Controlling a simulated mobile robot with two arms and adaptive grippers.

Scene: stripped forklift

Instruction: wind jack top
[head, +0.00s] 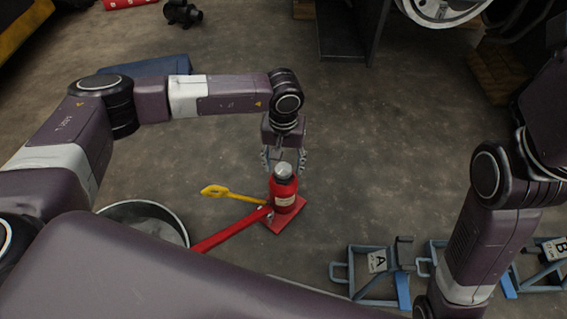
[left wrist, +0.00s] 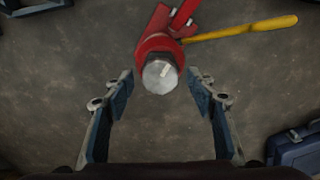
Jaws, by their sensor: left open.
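A red bottle jack (head: 284,192) stands upright on its red base plate on the floor, in the middle of the head view. Its silver jack top (head: 283,171) faces up; in the left wrist view the jack top (left wrist: 160,76) lies between and slightly beyond the fingertips. My left gripper (head: 284,165) is open above the jack, with a finger to either side of the top. In the left wrist view my left gripper (left wrist: 166,80) shows its two fingers apart, with a gap to the top on both sides. My right gripper is not visible; only my right arm shows.
A red handle (head: 230,230) and a yellow lever (head: 230,194) reach left from the jack. A round pan (head: 145,218) lies left. Blue-grey stands marked A (head: 376,262) and B (head: 553,250) are at lower right. A blue case (head: 150,66) lies behind my left arm.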

